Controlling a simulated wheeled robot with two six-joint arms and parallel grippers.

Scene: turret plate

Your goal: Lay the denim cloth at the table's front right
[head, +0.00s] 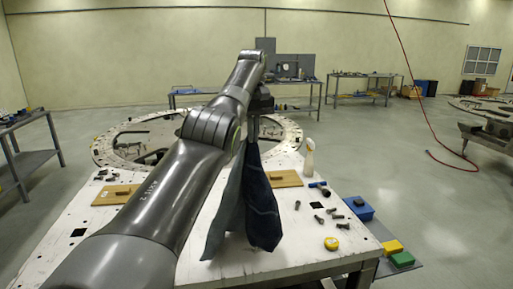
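The denim cloth (262,212) hangs in dark blue and grey-blue folds over the right half of the white table (95,225). Its top is gathered at my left gripper (252,136), which appears shut on it; the fingertips are small and partly hidden. Its lower edge hangs near the tabletop, and I cannot tell whether it touches. My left arm crosses from the lower left and hides part of the cloth and of the table. My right gripper is not in view.
At the table's right lie several dark bolts (332,212), a yellow tape measure (331,243), a blue-handled tool (318,185) and a white bottle (309,155). Wooden boards (285,179) lie farther back. A blue box (360,208) and yellow (393,247) and green (402,260) blocks sit beyond the right edge.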

